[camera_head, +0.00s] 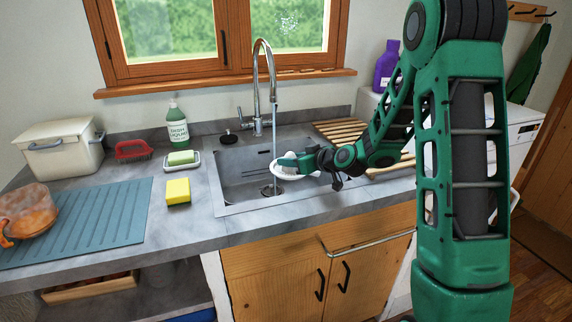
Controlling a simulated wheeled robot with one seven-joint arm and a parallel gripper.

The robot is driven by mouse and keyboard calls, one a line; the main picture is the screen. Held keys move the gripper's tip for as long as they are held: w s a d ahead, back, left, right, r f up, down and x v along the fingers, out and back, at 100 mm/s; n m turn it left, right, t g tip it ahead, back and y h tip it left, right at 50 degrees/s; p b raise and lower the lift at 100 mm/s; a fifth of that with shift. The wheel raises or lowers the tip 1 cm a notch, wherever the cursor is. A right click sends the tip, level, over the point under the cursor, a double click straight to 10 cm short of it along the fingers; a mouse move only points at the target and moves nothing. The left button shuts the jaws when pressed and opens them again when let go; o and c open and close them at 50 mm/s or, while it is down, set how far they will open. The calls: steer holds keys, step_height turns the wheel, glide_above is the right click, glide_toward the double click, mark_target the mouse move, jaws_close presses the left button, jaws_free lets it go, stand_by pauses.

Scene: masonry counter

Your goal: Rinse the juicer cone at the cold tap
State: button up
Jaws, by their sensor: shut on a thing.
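The juicer cone (286,172) is a white, round, dish-like piece held over the sink (236,182). My gripper (293,162) is shut on it, reaching in from the right. The fingers hide part of the cone. The tap (262,82) is a tall curved chrome spout behind the sink. A thin stream of water (275,125) falls from it. The stream meets the picture of the cone near its left edge; I cannot tell if it strikes the cone or passes just beside it. The drain (270,191) lies below.
Left of the sink are a yellow sponge (178,191), a soap dish (182,166), a green dish liquid bottle (177,127) and a red brush (131,150). A slatted wooden rack (345,133) lies right of the sink.

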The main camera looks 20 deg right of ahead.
mark_target(293, 174)
steer(key=shift+s+a, duration=0.25)
steer(key=shift+s, duration=0.85)
steer(key=shift+s+a, duration=0.2)
steer(key=shift+s, duration=0.9)
steer(key=s+a+r, duration=0.1)
steer(key=s+r, duration=0.3)
steer(key=shift+s, duration=0.4)
stand_by(0.4)
